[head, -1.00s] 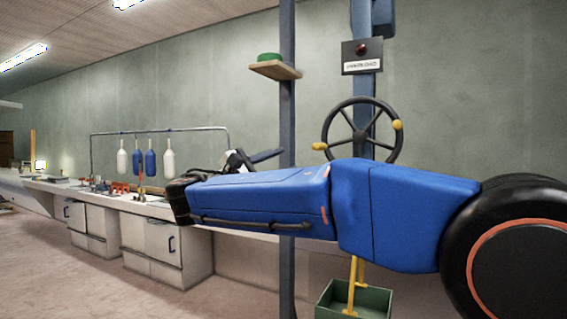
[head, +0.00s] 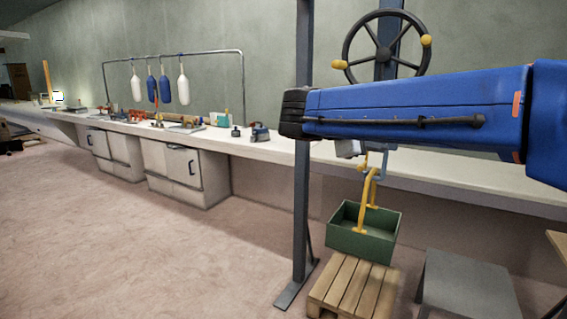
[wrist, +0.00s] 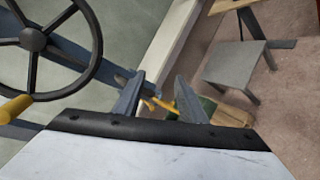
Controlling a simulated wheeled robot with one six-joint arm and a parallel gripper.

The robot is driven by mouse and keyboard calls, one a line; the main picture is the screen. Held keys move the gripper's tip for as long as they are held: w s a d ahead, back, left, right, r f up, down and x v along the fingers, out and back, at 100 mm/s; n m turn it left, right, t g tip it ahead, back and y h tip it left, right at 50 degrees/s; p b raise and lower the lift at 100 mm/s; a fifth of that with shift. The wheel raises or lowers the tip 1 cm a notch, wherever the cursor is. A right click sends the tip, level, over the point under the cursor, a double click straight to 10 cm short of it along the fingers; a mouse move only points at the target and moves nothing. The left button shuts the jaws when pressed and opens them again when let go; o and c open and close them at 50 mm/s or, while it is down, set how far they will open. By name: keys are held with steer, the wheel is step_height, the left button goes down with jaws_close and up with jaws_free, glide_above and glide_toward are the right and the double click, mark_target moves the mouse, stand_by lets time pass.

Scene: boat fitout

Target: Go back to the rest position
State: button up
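My gripper (wrist: 160,82) shows in the wrist view with its two grey fingers apart and nothing held between them. A yellow handle (wrist: 160,105) shows in the gap, beyond the fingers. In the head view my blue arm reaches across from the right, and my gripper is mostly hidden behind and below it. The yellow handle (head: 367,205) there rises from a green crate (head: 350,246), just below the gripper area. I cannot tell the exact distance between fingers and handle.
A black handwheel (head: 350,45) with yellow knobs stands behind the arm, by a blue-grey post (head: 302,150). A long white counter (head: 265,148) runs behind.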

steer(key=s+d+f+m+g+y, duration=0.45)
steer(key=s+d+f, duration=0.55)
steer(key=s+f, duration=0.45)
steer(key=s+a+f+m+y, duration=0.4)
steer(key=s+f+m+y, duration=0.3)
steer(key=s+f, duration=0.8)
steer(key=shift+s+f+m+t, duration=0.25)
steer(key=shift+f+m+t, duration=0.1)
steer(key=shift+f+m, duration=0.45)
